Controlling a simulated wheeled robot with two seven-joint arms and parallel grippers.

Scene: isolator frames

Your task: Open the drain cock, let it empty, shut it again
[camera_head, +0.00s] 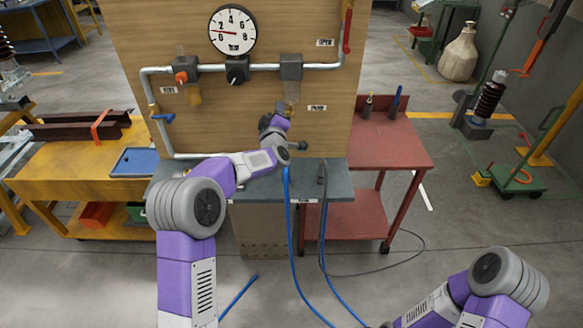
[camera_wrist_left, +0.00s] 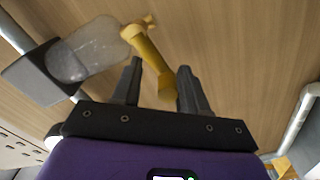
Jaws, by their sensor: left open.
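The drain cock (camera_wrist_left: 148,55) has a yellow lever and shows in the left wrist view, beside the clear bowl (camera_wrist_left: 90,50) under a grey block (camera_wrist_left: 40,75). In the head view the bowl (camera_head: 292,92) hangs below the pipe on the right of the wooden panel, and my gripper hides most of what lies under it. My left gripper (camera_wrist_left: 159,66) is open, with the lever's free end between its two dark fingers. Contact with either finger cannot be told. In the head view the left gripper (camera_head: 270,122) is small, close against the panel. My right gripper is out of view.
A gauge (camera_head: 233,30), a grey pipe (camera_head: 215,68), a red-handled valve (camera_head: 347,30) and a blue-handled valve (camera_head: 160,116) are on the panel (camera_head: 160,35). Blue hoses (camera_head: 292,240) run down to the floor. A red cart (camera_head: 395,145) stands at the right.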

